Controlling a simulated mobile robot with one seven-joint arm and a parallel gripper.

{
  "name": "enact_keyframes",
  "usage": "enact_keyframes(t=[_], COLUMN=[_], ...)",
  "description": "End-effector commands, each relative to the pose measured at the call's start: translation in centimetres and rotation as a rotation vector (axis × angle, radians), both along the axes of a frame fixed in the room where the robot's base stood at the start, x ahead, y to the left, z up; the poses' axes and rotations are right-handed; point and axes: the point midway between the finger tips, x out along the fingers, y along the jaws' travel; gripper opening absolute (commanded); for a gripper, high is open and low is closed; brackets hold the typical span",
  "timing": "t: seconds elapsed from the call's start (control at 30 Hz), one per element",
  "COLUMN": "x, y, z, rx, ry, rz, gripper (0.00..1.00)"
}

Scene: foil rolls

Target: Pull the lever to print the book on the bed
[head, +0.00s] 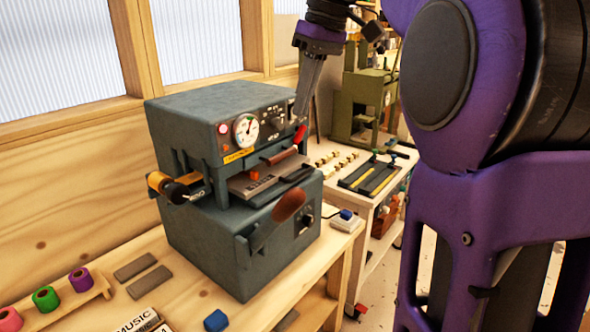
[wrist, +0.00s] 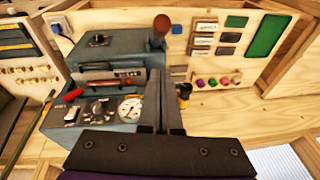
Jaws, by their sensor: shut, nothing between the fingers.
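The grey-blue press (head: 195,130) stands on the wooden bench, with a dial gauge on its face. Its lever ends in a brown knob (head: 289,205) at the lower front; the knob also shows at the top of the wrist view (wrist: 161,25). A flat book (head: 252,184) lies on the bed in the press opening, partly shaded by the upper body. My gripper (head: 300,117) is shut and empty, pointing down above the press's right side, apart from the knob. In the wrist view its fingers (wrist: 163,78) cover part of the press.
A red-tipped handle (head: 299,134) is close below my fingertips in the head view. An orange foil roll (head: 158,182) sits on the press's left side. A green machine (head: 362,100) stands on the table behind.

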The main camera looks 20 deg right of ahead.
Motion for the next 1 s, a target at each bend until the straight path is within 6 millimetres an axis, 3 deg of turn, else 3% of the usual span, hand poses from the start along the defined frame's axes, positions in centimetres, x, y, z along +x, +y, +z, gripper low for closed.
enact_keyframes(t=[0.27, 0.67, 1.0], x=[0.2, 1.3, -0.5], y=[0.5, 2.3, 1.5], z=[-1.8, -10.0, -12.9], rx=[0.001, 0.001, 0.0], ry=[0.002, 0.002, -0.002], rz=[0.002, 0.002, 0.0], gripper=[0.0, 0.0, 0.0])
